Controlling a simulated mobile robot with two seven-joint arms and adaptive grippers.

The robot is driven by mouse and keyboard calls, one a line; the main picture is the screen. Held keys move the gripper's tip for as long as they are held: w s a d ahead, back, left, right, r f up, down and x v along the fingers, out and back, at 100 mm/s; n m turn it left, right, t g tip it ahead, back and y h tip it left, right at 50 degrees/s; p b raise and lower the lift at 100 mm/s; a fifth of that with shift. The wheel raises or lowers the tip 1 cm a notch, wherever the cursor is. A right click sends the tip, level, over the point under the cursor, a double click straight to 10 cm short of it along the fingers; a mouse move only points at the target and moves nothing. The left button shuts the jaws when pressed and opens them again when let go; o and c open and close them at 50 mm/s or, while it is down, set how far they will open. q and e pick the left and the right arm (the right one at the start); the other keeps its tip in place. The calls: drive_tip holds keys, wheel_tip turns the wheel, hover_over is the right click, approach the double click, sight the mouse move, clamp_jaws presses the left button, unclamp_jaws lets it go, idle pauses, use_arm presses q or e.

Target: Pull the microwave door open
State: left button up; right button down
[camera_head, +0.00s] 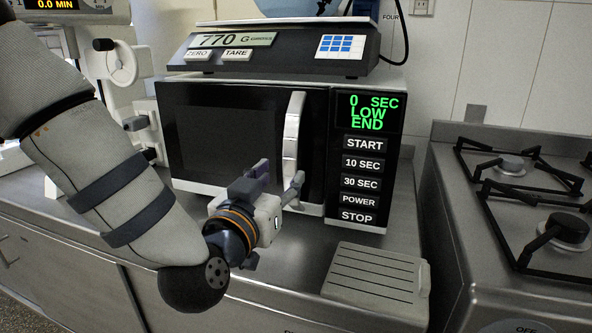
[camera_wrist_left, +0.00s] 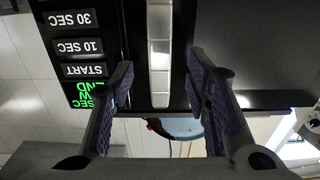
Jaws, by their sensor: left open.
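The microwave (camera_head: 265,140) stands on the counter with its dark door (camera_head: 220,135) shut. The door's pale vertical handle (camera_head: 293,130) is on the door's right side, beside the button panel. My left gripper (camera_head: 280,174) is open and empty in front of the handle's lower part. In the left wrist view, which is upside down, the handle (camera_wrist_left: 160,45) appears between the two spread fingers (camera_wrist_left: 160,72). I see no clear contact, and cannot tell whether the fingers reach around it. My right gripper is not in view.
A kitchen scale (camera_head: 275,45) sits on top of the microwave. A flat grey ribbed board (camera_head: 376,282) lies on the counter at front right. A gas stove (camera_head: 525,185) is to the right. White equipment (camera_head: 120,75) stands at the left.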

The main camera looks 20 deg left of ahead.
sight(289, 166)
use_arm(q)
drive_tip(key=w, duration=0.6)
drive_tip(key=shift+d+r, duration=0.1)
clamp_jaws()
